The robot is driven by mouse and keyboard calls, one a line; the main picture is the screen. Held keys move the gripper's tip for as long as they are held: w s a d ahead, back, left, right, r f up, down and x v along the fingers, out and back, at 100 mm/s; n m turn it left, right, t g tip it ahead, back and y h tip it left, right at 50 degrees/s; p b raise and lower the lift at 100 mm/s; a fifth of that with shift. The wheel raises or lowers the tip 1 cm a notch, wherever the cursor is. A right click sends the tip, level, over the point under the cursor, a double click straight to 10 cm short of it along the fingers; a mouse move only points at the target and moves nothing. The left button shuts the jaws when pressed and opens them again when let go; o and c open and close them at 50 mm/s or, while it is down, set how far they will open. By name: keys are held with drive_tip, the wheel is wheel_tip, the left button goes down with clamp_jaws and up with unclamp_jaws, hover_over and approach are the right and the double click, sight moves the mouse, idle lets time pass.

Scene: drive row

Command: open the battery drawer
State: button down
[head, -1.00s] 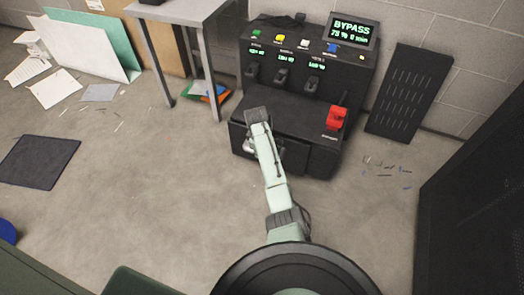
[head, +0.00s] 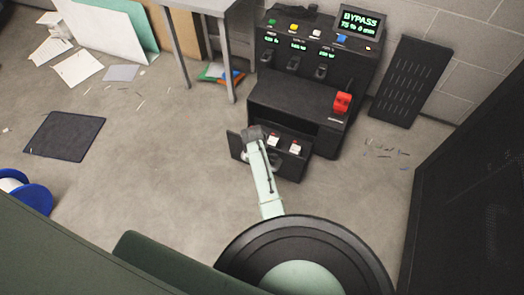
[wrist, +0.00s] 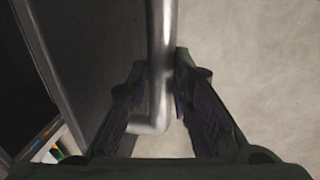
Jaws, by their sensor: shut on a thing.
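The dark battery drawer (head: 291,167) stands pulled out from the lower front of the black cabinet (head: 290,100) in the head view. Blocks with red and white tops (head: 295,149) show inside it. In the wrist view the metal bar handle (wrist: 162,40) runs between the two fingers of my gripper (wrist: 160,72), beside the dark drawer front (wrist: 90,50). My gripper is shut on this handle. In the head view my arm covers part of the drawer front and most of the handle.
The cabinet carries a red switch (head: 342,102) and a lit BYPASS display (head: 360,22). A slotted black panel (head: 411,80) leans on the wall. A tall dark cabinet (head: 470,190) stands at right. A dark mat (head: 64,136) lies left. The floor before the drawer is mostly clear.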

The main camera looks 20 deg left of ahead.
drive_tip(key=shift+s, duration=0.3)
drive_tip(key=c, duration=1.4)
unclamp_jaws()
drive_tip(key=shift+c, duration=0.2)
wheel_tip(320, 180, up, 10)
drive_tip(key=shift+a, duration=0.1)
